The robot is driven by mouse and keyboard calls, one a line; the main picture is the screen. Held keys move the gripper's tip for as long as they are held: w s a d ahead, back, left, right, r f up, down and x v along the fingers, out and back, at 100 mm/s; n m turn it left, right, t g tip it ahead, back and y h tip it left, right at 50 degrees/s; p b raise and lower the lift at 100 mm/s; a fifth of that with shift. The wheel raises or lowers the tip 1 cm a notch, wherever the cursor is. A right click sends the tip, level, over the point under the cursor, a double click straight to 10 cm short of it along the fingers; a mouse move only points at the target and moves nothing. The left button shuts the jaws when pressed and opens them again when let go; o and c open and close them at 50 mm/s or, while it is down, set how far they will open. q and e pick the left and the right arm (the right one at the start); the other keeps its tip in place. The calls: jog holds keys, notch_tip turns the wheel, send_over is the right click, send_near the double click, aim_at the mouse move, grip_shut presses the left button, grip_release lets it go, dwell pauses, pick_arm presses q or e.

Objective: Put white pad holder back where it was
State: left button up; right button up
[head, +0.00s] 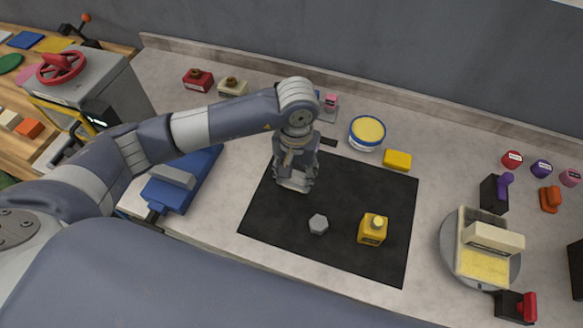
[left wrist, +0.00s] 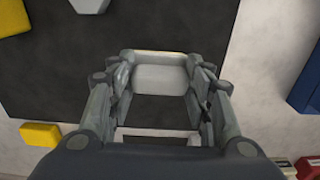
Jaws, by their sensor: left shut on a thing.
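My left gripper (head: 293,184) is low over the left part of the black mat. In the left wrist view, its fingers (left wrist: 160,76) are shut on a pale block, which looks like the white pad holder (left wrist: 160,79); a thin yellowish strip shows along its far edge. In the head view the gripper mostly hides the holder, and I cannot tell whether it touches the mat (head: 345,180). My right gripper is not in view.
A yellow block (head: 397,160) and a round blue-and-white tub (head: 366,133) stand behind. A round turntable (head: 450,246) bearing a yellow pad stands right.

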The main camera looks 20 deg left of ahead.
pick_arm(q)
jog(key=shift+w+a, duration=0.5)
jog(key=shift+w, duration=0.05)
jog(key=f+p, duration=0.1)
jog(key=f, duration=0.1)
jog(key=p, duration=0.1)
jog(key=shift+w+a+f+p, duration=0.25)
jog(key=shift+f+p, duration=0.1)
jog(key=shift+f, duration=0.55)
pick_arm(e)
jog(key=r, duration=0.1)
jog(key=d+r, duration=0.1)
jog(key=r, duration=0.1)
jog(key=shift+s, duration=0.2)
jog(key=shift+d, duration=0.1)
pick_arm(q)
jog(key=shift+w+f+b, duration=0.1)
jog(key=shift+f+b, duration=0.15)
jog(key=shift+b, duration=0.05)
jog(key=o, duration=0.9)
jog(key=shift+r, duration=0.1)
jog(key=shift+o, duration=0.2)
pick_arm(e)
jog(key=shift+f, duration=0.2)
